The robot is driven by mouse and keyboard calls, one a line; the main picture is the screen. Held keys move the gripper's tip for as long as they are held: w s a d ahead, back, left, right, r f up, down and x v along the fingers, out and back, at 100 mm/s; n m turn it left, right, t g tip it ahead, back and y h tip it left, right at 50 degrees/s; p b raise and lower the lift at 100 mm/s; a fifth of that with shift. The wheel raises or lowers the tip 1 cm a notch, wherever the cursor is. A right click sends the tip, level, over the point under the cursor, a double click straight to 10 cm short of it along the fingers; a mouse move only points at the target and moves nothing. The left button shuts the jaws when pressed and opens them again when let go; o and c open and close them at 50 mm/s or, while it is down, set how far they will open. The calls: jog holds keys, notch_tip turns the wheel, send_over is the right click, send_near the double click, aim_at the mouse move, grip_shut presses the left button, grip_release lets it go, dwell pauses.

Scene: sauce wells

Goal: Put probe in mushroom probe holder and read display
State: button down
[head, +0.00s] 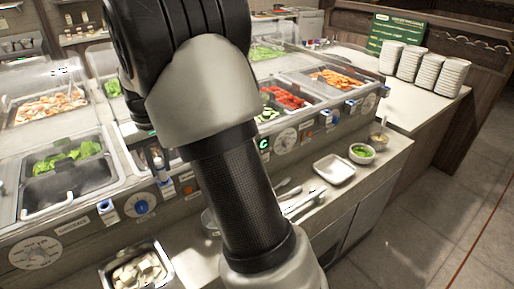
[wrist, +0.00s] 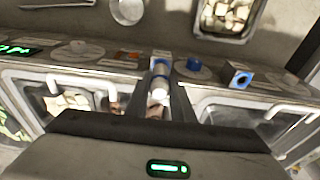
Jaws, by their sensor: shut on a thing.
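In the wrist view my gripper (wrist: 157,108) is shut on the probe (wrist: 157,97), whose pale body shows between the fingers. A blue-and-white probe holder (wrist: 160,66) on the counter front lies directly in line with the probe. I cannot tell whether the probe tip is inside it. In the head view this holder (head: 167,188) shows just left of my arm, and my gripper (head: 157,158) is mostly hidden behind the arm. A green-lit display (head: 263,143) shows right of my arm; part of one shows in the wrist view (wrist: 16,49), unreadable. No mushroom label is readable.
A blue knob (wrist: 197,68) and another blue-ringed holder (wrist: 238,76) sit beside the probe. A tray of pale pieces (head: 137,270) stands on the lower ledge. A white dish (head: 334,169) and green sauce bowl (head: 361,153) are to the right. Clear covers stand over the food pans.

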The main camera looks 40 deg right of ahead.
jog(key=shift+r+p, duration=2.75)
jog(key=shift+r, duration=1.05)
jog(key=shift+f, duration=0.1)
